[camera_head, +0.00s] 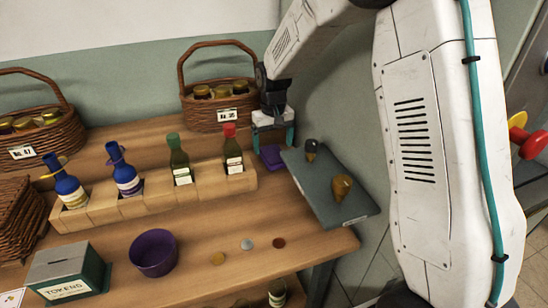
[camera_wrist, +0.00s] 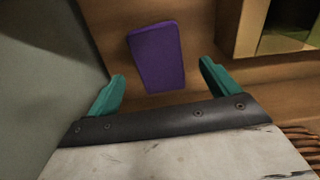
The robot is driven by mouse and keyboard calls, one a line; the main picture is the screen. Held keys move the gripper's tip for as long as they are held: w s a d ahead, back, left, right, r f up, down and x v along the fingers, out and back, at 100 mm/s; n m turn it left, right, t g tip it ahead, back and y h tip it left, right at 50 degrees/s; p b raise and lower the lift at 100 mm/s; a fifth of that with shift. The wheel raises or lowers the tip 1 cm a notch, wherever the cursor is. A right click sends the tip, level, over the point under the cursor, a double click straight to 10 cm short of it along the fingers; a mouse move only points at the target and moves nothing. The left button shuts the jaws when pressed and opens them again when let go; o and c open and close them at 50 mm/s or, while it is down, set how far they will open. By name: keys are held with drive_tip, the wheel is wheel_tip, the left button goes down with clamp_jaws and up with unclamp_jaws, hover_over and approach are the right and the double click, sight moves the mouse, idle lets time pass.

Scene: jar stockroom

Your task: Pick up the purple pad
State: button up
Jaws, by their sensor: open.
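The purple pad (camera_wrist: 157,58) is a flat rounded rectangle lying on the wooden surface in the wrist view. In the head view the purple pad (camera_head: 271,157) shows partly, just below my gripper and beside the grey-green board. My gripper (camera_wrist: 160,82) has two teal fingers set wide apart, with nothing between their tips. The pad lies beyond the fingertips, its near end roughly between them. In the head view my gripper (camera_head: 272,138) points down over the pad and hides some of it.
A wooden rack (camera_head: 105,210) with several bottles stands to the left. A basket (camera_head: 205,115) stands behind. A purple bowl (camera_head: 153,252) and small discs are nearer the front edge.

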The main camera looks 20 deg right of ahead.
sight(273, 153)
wheel_tip(273, 153, down, 4)
drive_tip(key=shift+w+f, duration=0.15)
drive_tip(key=c, duration=1.1)
drive_tip(key=shift+o, duration=0.2)
wheel_tip(273, 153, up, 10)
drive_tip(key=shift+o, duration=0.4)
drive_tip(key=shift+r, duration=0.2)
